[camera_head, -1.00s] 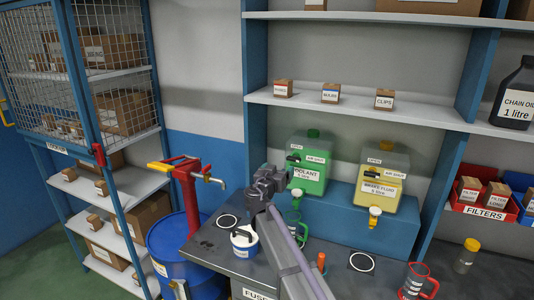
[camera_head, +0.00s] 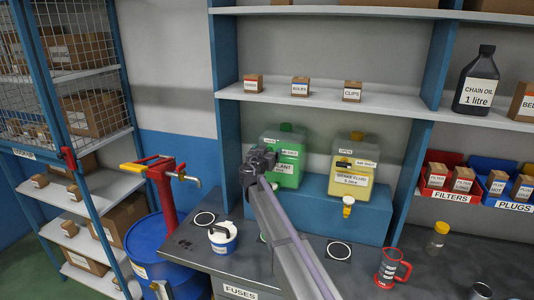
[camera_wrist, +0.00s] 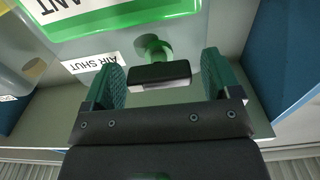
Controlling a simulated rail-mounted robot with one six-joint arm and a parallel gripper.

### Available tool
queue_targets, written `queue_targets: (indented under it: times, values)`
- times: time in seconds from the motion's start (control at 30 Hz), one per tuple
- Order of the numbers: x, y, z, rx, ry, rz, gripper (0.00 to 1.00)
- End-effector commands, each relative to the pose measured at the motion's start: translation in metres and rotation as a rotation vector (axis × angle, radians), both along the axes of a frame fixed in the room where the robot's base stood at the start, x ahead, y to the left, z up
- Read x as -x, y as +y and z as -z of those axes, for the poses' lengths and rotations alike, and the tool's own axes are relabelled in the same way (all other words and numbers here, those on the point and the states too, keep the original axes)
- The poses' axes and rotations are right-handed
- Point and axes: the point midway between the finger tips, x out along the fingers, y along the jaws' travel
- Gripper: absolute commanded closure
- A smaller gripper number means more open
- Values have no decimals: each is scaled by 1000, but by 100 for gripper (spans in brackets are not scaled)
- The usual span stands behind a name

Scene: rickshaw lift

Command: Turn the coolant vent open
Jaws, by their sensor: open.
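The green coolant container (camera_head: 291,178) stands on the blue shelf block, partly hidden behind my gripper (camera_head: 258,163). In the wrist view the coolant vent shows as a black lever (camera_wrist: 160,74) on a green stem (camera_wrist: 153,47). My gripper (camera_wrist: 162,64) is open, with one green finger on each side of the lever. Gaps show between the lever and both fingers. An AIR SHUT label (camera_wrist: 91,63) is beside the vent. In the head view my gripper hides the coolant vent.
The yellow brake fluid container (camera_head: 352,181) with its own vent stands right of the coolant on the blue block (camera_head: 318,215). A white tub (camera_head: 222,238) and red jug (camera_head: 390,269) stand on the bench.

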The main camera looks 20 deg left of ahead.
Motion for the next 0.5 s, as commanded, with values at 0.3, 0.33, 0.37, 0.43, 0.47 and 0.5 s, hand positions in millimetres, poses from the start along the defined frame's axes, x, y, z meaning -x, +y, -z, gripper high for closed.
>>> queue_targets:
  times: [0.3, 0.33, 0.37, 0.43, 0.47, 0.5]
  values:
    - [0, 0, 0, 0, 0, 0, 41]
    - [0, 0, 0, 0, 0, 0, 44]
    - [1, 0, 0, 0, 0, 0, 47]
    - [1, 0, 0, 0, 0, 0, 53]
    - [1, 0, 0, 0, 0, 0, 56]
    - [1, 0, 0, 0, 0, 0, 60]
